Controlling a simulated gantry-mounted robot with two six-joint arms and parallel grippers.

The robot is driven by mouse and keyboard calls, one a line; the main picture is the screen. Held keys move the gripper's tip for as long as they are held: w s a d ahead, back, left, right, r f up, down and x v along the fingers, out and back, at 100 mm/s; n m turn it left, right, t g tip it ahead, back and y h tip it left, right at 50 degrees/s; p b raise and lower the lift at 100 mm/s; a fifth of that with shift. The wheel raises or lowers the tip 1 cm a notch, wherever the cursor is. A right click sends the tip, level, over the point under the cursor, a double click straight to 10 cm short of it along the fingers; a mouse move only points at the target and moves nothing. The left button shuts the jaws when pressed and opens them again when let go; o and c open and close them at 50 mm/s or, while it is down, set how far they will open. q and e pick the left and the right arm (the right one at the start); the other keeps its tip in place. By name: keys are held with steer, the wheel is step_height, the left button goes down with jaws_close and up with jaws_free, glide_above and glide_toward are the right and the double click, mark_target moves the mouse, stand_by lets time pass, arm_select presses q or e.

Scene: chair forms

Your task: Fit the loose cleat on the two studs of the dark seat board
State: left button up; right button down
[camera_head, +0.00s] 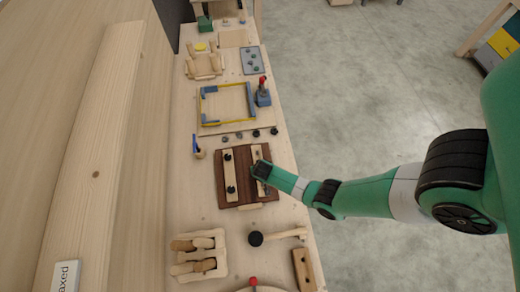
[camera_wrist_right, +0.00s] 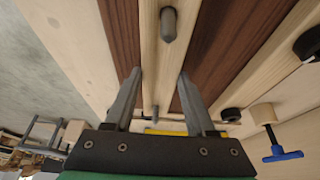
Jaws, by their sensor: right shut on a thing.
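The dark seat board (camera_head: 243,187) lies on the workbench and bears two pale strips. The left strip (camera_head: 229,165) carries two black knobs. The loose cleat (camera_head: 257,154) is the right strip, lying lengthwise along the board. My right gripper (camera_head: 261,171) is over it; in the right wrist view the fingers (camera_wrist_right: 160,75) are shut on its long sides. One grey stud (camera_wrist_right: 168,24) stands up from the cleat's face, and a smaller stud-like tip (camera_wrist_right: 155,113) shows between the fingers. I cannot tell whether the cleat is flush with the board. My left gripper is not in view.
Several small knobs (camera_head: 239,136) lie behind the board. A yellow-and-blue frame (camera_head: 228,103) lies farther back.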

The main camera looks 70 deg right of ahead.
steer(key=shift+f, duration=0.15)
steer(key=shift+c, duration=0.8)
jaws_free()
